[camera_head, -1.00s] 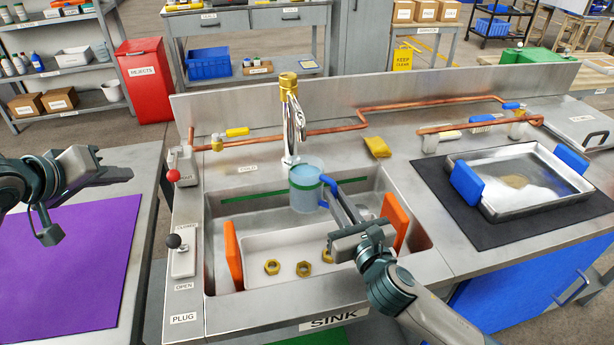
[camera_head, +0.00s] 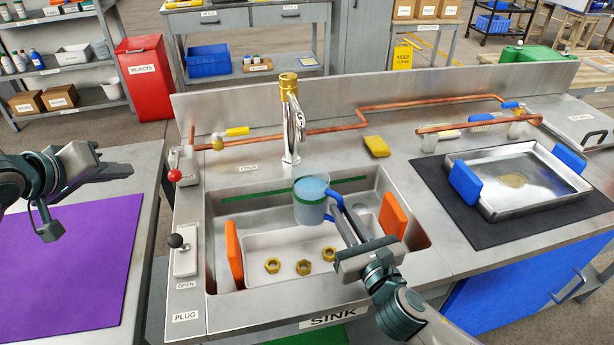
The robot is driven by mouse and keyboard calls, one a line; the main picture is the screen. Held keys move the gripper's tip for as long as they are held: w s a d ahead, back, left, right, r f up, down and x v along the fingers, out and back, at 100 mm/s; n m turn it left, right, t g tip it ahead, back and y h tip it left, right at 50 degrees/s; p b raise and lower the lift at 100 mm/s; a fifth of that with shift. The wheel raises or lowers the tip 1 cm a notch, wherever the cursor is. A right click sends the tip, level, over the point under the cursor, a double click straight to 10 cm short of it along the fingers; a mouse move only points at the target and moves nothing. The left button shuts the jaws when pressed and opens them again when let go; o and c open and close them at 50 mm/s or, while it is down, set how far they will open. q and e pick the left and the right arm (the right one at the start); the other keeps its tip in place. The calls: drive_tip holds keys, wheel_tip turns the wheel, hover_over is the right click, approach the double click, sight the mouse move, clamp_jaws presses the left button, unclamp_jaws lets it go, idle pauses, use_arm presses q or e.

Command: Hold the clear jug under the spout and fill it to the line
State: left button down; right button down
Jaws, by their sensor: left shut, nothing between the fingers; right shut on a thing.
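The clear jug (camera_head: 310,211) has a green line around it and a blue handle (camera_head: 336,196). It hangs over the sink (camera_head: 215,262), in front and to the right of the spout (camera_head: 290,160), looking roughly upright. Blue water shows inside; its surface seems at or above the green line, but the exact level is hard to read. My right gripper (camera_head: 343,216) is shut on the handle. I see no stream under the spout. My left gripper (camera_head: 48,232) is shut and empty over the purple mat (camera_head: 75,260) at the left.
A white tray with several brass nuts (camera_head: 302,267) and orange handles (camera_head: 393,215) lies in the sink. A red-knobbed lever (camera_head: 175,175) and a black-knobbed plug lever (camera_head: 176,241) stand left. A metal pan (camera_head: 515,185) and a yellow sponge (camera_head: 376,146) sit right.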

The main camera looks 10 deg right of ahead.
drive_tip(key=shift+s+r+p, duration=0.1)
drive_tip(key=shift+s+p, duration=0.25)
drive_tip(key=shift+s, duration=2.05)
drive_tip(key=shift+r, duration=0.15)
